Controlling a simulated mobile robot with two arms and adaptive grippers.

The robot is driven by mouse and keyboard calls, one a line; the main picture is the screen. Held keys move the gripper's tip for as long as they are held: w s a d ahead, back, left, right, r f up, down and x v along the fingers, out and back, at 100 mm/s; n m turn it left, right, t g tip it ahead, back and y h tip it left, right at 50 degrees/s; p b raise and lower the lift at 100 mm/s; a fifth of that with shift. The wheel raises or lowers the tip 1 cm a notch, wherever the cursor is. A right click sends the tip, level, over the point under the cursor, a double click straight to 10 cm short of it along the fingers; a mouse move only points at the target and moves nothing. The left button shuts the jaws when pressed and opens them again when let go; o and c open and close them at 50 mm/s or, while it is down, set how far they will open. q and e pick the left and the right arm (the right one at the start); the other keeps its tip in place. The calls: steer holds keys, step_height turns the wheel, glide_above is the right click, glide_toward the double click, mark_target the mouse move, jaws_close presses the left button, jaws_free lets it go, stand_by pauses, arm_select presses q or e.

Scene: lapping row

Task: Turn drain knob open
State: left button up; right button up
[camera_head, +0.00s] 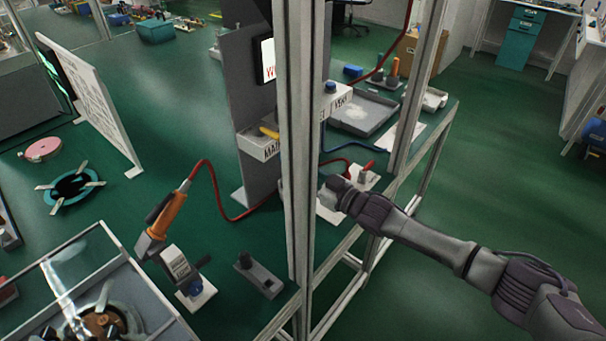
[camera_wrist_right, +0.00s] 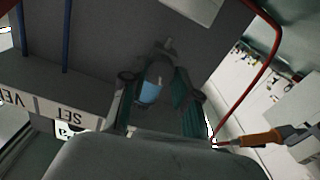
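My right arm reaches in from the right in the head view. Its front end (camera_head: 338,192) is at the frame post, which hides the fingers. In the right wrist view my right gripper (camera_wrist_right: 160,100) shows two fingers apart, with a small grey part and a blue piece (camera_wrist_right: 148,92) seen between them. I cannot tell whether they touch it. No knob can be read as the drain knob. A dark knob stands on a grey block (camera_head: 258,275) on the green surface. A labelled white block (camera_head: 178,264) with a dark handle and blue base stands to its left. My left gripper is out of view.
Pale frame posts (camera_head: 302,140) stand before the grey panel. An orange-handled tool (camera_head: 167,214) has a red hose (camera_head: 208,180) looping to the panel. A grey tray (camera_head: 362,112) lies behind. The wrist view shows a shelf labelled SET (camera_wrist_right: 86,119) at left and a red hose (camera_wrist_right: 262,75) at right.

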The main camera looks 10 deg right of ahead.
jaws_close()
steer(key=shift+f+n, duration=0.1)
steer(key=shift+n, duration=0.3)
steer(key=n+b, duration=0.2)
steer(key=n, duration=1)
steer(key=shift+s+f+n, duration=0.1)
steer(key=shift+n, duration=0.3)
steer(key=o, duration=0.7)
jaws_free()
